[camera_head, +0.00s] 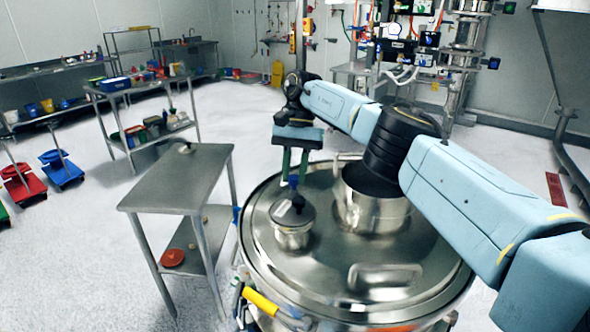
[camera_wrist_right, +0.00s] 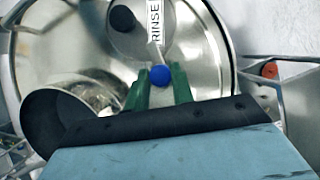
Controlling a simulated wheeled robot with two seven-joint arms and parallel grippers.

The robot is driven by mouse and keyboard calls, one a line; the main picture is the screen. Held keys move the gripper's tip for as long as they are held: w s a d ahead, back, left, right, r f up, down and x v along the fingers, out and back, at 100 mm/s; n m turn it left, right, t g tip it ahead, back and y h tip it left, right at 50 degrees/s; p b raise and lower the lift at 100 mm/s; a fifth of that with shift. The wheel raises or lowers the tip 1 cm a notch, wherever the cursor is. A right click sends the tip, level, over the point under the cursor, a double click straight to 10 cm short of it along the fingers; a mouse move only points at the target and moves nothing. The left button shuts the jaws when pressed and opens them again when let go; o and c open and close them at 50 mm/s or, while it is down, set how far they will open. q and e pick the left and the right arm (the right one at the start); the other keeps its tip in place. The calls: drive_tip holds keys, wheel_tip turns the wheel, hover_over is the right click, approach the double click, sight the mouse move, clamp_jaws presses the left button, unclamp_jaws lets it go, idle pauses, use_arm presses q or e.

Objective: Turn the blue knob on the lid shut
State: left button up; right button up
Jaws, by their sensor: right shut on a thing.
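The round steel lid (camera_head: 330,280) covers a large vessel. The blue knob (camera_head: 293,182) stands on the lid behind a small lidded pot, and it also shows in the right wrist view (camera_wrist_right: 160,76). My right gripper (camera_head: 294,172) reaches down from above with its two green fingers on either side of the knob. In the right wrist view, my gripper (camera_wrist_right: 160,82) has the blue knob between its fingertips and is shut on it. The knob's lower part is hidden. My left gripper is not in view.
A white RINSE label (camera_wrist_right: 154,20) is beyond the knob. A steel table (camera_head: 180,180) stands left of the vessel.

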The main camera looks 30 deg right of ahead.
drive_tip(key=shift+n, duration=0.4)
drive_tip(key=o, duration=1)
